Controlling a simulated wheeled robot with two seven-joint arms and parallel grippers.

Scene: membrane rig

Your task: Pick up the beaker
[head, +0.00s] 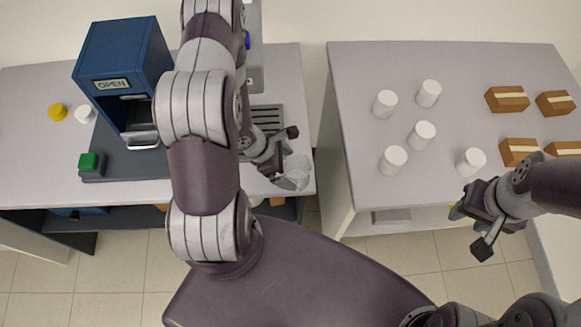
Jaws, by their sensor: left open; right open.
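The beaker (298,168) is a small clear vessel near the right front edge of the left table. My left gripper (287,156) is open at the beaker, with its fingers on either side of it or close beside it. I cannot tell whether they touch the glass. One finger partly hides the beaker's lower left side. My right gripper (470,230) is open and empty, in front of the right table's front edge.
A blue machine with an OPEN sign (118,70) stands on the left table (35,150), with a green button (89,161) in front. The right table (350,80) holds several white cylinders (420,134) and brown boxes (507,98). A gap separates the tables.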

